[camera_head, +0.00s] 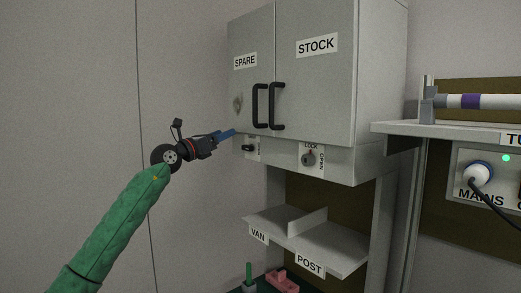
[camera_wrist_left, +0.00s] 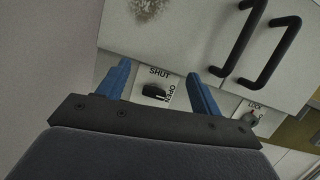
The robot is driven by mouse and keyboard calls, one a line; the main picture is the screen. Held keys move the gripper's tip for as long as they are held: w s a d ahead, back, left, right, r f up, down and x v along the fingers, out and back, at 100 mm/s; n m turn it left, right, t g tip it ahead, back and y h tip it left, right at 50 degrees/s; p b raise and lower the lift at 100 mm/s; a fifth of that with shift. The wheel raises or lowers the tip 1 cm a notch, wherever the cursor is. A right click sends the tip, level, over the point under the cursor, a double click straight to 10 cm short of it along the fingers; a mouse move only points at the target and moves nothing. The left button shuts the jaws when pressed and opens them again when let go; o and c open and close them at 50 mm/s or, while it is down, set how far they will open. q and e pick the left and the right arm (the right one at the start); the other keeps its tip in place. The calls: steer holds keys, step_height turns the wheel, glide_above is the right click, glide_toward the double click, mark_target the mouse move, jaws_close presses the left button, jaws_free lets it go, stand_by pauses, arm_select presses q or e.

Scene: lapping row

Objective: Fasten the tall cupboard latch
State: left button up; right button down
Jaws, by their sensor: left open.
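A grey two-door wall cupboard (camera_head: 315,95) has doors marked SPARE and STOCK, both closed. Below the SPARE door is a small black latch (camera_head: 249,148) on a white plate; it also shows in the left wrist view (camera_wrist_left: 154,91), with SHUT above it and OPEN to its right. Its handle lies roughly sideways there, not towards SHUT. Below the STOCK door is a round knob (camera_head: 308,158) marked LOCK and OPEN. My left gripper (camera_head: 233,132) is open and empty, its blue fingers in front of the black latch; in the wrist view (camera_wrist_left: 159,72) they flank it, apparently without touching. My right gripper is not in view.
Two black door handles (camera_head: 268,106) stick out just above the latches. Open shelves (camera_head: 306,240) marked VAN and POST are below. The wall side at left is clear.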

mark_target(245, 149)
arm_select(q)
steer(key=w+d+f+g+p, duration=0.1)
steer(key=d, duration=0.1)
steer(key=w+d+f+m+g+y+p, duration=0.1)
steer(key=d+f, duration=0.1)
steer(key=w+d+f+m+y+p, duration=0.1)
steer(key=d+f, duration=0.1)
steer(key=shift+w+d+g, duration=0.1)
steer(key=shift+g, duration=0.3)
steer(key=shift+w+d+f+p, duration=0.15)
steer(key=shift+w+d+p, duration=0.2)
steer(key=shift+d, duration=0.2)
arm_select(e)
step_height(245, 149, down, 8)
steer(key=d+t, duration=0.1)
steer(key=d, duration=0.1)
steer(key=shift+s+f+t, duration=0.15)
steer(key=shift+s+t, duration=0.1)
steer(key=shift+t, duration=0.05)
arm_select(q)
steer(key=shift+c, duration=0.3)
steer(key=c, duration=0.9)
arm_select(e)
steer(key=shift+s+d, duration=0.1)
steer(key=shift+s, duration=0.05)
